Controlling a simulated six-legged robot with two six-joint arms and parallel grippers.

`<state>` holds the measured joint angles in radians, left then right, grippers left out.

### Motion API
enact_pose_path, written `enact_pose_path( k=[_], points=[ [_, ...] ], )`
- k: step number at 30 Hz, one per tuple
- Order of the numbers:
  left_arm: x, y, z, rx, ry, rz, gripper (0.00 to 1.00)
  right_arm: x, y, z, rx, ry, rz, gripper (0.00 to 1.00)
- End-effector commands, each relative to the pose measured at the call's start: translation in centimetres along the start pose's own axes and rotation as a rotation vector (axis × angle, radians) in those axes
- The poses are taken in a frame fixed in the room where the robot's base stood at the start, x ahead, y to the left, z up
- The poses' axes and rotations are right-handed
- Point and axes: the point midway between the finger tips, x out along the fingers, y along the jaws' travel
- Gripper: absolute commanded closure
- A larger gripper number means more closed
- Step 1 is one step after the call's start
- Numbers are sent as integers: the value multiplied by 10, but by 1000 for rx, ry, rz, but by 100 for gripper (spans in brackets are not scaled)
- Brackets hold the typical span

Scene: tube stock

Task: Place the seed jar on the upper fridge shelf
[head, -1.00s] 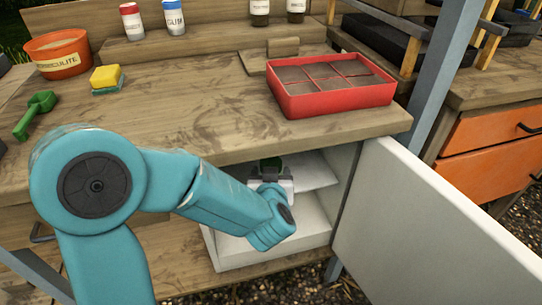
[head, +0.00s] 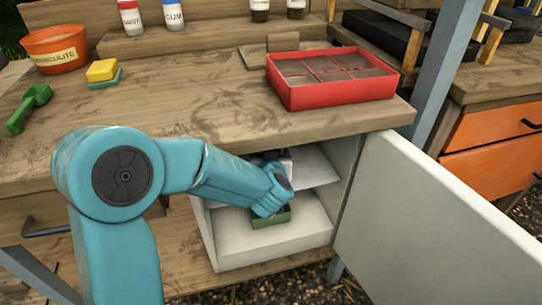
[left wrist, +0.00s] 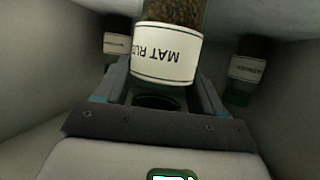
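A seed jar (left wrist: 165,50) with brown contents and a white label, partly readable as "MAT RUS", fills the centre of the left wrist view, upside down in that picture. My left gripper (left wrist: 165,95) has its fingers along both sides of it and looks shut on it. In the head view my left forearm reaches into the open fridge at the upper shelf (head: 315,168); the gripper (head: 284,160) is mostly hidden there by my wrist and the bench edge. My right gripper is not in view.
Two other labelled jars stand to the left (left wrist: 117,43) and right (left wrist: 248,67) in the left wrist view. A green tray (head: 283,217) sits on the fridge floor. The open white door (head: 430,220) stands to the right. A red seed tray (head: 330,95) is on the bench above.

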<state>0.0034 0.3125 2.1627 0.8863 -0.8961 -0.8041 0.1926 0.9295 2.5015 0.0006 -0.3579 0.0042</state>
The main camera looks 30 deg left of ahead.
Motion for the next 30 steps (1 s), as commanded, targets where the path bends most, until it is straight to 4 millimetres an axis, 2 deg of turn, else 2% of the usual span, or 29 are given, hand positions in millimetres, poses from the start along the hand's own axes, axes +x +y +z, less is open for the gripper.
enact_pose_path(
  k=[1, 2, 13, 17, 24, 30],
  points=[
    [0, 0, 0, 0, 0, 0, 14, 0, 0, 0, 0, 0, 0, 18],
    [0, 0, 0, 0, 0, 0, 8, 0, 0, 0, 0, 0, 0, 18],
    [-6, 0, -5, -1, 0, 1, 8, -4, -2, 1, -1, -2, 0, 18],
    [-29, 1, -7, 2, 0, 3, 8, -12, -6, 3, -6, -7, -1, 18],
    [-86, 1, -8, 2, 1, 5, 8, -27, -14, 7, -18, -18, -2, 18],
    [-115, 1, -5, 1, 0, 2, 8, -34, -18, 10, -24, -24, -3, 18]
  ],
)
